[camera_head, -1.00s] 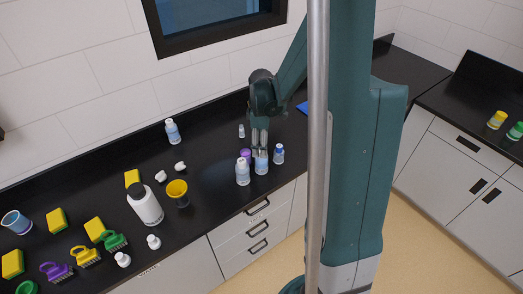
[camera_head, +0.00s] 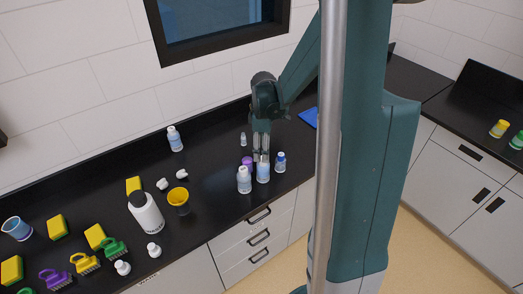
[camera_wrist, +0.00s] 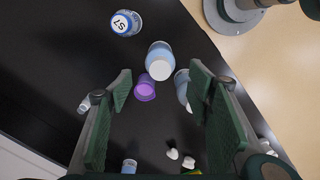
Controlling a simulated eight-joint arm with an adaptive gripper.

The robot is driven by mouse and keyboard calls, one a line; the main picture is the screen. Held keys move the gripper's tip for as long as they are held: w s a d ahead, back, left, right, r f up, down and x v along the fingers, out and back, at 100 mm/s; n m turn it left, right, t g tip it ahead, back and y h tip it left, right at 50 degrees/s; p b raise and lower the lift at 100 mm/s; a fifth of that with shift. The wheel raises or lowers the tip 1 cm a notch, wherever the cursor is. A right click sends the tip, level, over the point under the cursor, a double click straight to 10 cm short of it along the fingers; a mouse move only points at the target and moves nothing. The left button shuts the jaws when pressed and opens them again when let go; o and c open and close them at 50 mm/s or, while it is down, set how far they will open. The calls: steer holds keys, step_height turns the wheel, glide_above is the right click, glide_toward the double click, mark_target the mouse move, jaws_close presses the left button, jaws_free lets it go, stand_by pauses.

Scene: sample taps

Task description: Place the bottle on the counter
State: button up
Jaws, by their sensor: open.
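Three blue-and-white bottles stand upright on the black counter (camera_head: 205,215) near its front edge: a left bottle (camera_head: 244,181), a middle bottle (camera_head: 263,173) and a right bottle (camera_head: 280,163). My gripper (camera_head: 261,153) points down just above and behind the middle bottle. In the wrist view my gripper (camera_wrist: 160,88) is open, its two green fingers apart with nothing held. A purple cup (camera_wrist: 145,88) shows between the fingers, a white-capped bottle (camera_wrist: 159,64) lies just past them, and another bottle (camera_wrist: 183,86) is partly hidden by the right finger. Which bottle the task means cannot be told.
Another bottle (camera_head: 175,139) stands at the back by the wall, and a small bottle (camera_head: 243,139) is behind my gripper.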

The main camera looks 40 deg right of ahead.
steer(key=shift+r, duration=0.1)
steer(key=shift+a+r, duration=0.4)
steer(key=s+a+r+m+t, duration=0.3)
steer(key=s+a+r, duration=0.6)
steer(key=a, duration=0.3)
steer(key=s+a+r+m+t, duration=0.4)
steer(key=s+a+r+m, duration=0.2)
steer(key=s+a+r, duration=0.3)
steer(key=a+r, duration=0.1)
steer(key=a, duration=0.2)
steer(key=shift+r, duration=0.2)
